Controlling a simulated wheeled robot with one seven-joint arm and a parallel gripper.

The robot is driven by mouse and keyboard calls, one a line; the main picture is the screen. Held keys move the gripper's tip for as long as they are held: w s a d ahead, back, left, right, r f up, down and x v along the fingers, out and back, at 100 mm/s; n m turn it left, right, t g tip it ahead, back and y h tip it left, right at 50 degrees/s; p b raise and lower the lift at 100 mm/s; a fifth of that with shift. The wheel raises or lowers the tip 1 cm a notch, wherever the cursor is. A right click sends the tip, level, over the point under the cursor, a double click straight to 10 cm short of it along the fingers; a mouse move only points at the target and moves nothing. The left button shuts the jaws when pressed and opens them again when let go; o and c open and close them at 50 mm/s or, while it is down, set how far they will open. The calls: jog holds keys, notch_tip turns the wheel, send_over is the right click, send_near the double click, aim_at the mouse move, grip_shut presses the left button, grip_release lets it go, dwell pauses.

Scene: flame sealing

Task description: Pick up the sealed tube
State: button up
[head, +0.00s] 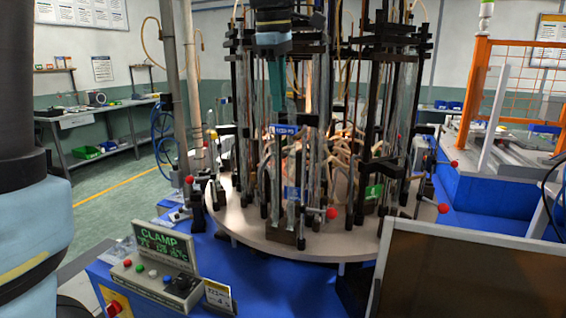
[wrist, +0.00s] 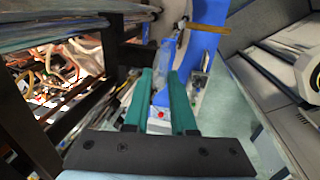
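Several upright clear glass tubes (head: 404,95) stand in black clamp holders on the round carousel; I cannot tell which one is sealed. My gripper (head: 276,100) points down among the tubes at the front left of the carousel. Its two teal fingers also show in the wrist view (wrist: 160,75), apart, with a gap between them. A clear, bluish shape (wrist: 163,58) shows at or beyond the fingertips; I cannot tell if it is a tube or if a finger touches it. No object is plainly held.
The round carousel plate (head: 245,222) carries black posts and red-knobbed levers (head: 331,214) close around my gripper. A control box with a green "CLAMP" display (head: 163,247) stands at the front left. A dark panel (head: 470,275) fills the front right. An orange mesh guard (head: 520,90) stands at right.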

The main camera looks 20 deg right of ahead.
grip_shut()
dwell(0.8)
